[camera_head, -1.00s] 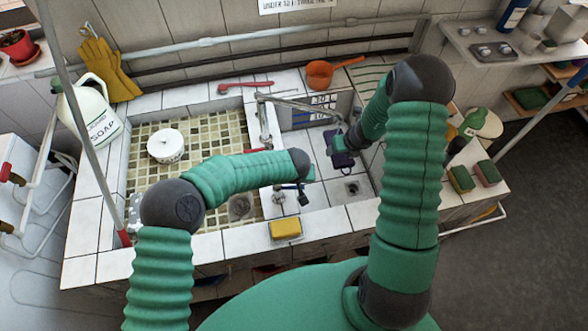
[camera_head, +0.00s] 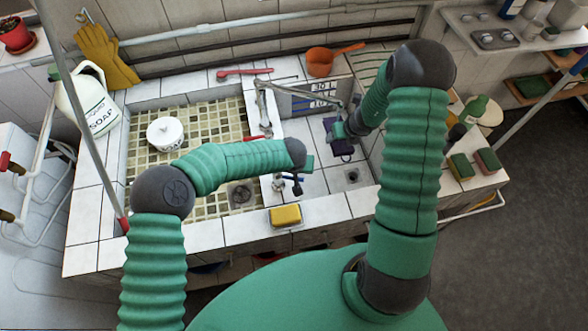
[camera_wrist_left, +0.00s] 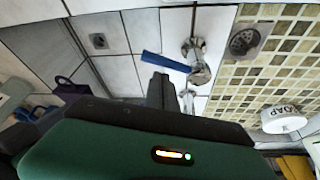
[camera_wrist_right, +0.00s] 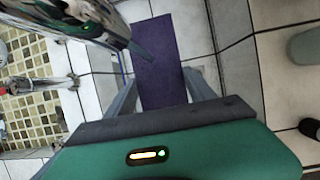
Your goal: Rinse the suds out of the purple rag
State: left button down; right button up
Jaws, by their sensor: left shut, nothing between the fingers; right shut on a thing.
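The purple rag (camera_head: 340,146) hangs over the right-hand basin, below the end of the metal spout (camera_head: 285,92). My right gripper (camera_head: 340,131) is shut on the rag. The rag fills the middle of the right wrist view (camera_wrist_right: 160,60), with the spout (camera_wrist_right: 85,18) close at its upper left. No suds can be made out on its visible face. My left gripper (camera_head: 304,165) is shut and empty, by the taps between the basins. In the left wrist view its fingertips (camera_wrist_left: 160,82) are close to the blue tap handle (camera_wrist_left: 165,62); I cannot tell whether they touch it.
A yellow sponge (camera_head: 285,216) lies on the front ledge. A soap jug (camera_head: 88,105) stands at the left. An orange pan (camera_head: 320,67) and a red-handled tool (camera_head: 244,72) lie on the back ledge.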

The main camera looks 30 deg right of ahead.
pick_arm(q)
notch_tip(320, 180, up, 10)
jog(key=w+a+m+t+h, duration=0.3)
jog(key=w+a+m, duration=0.1)
jog(key=w+m, duration=0.25)
jog(key=s+a+f+m+g+h, duration=0.1)
jog(key=s+a+f+m+g, duration=0.1)
jog(key=s+a+m, duration=0.35)
jog(key=s+a+f+m+g+h, duration=0.25)
jog(key=s+m, duration=0.35)
jog(key=s, duration=0.3)
jog(key=shift+y, duration=0.45)
jog(key=x, duration=1)
jog(key=shift+s+a+f, duration=0.1)
jog(key=shift+a, duration=0.05)
jog(key=shift+w+d+r, duration=0.2)
jog(key=shift+w+d, duration=0.2)
jog(key=shift+w, duration=0.15)
jog(key=shift+w+d+r, duration=0.2)
jog(key=shift+w+d, duration=0.15)
jog(key=shift+w, duration=0.2)
jog(key=shift+w+d+r, duration=0.15)
jog(key=shift+w+d, duration=0.3)
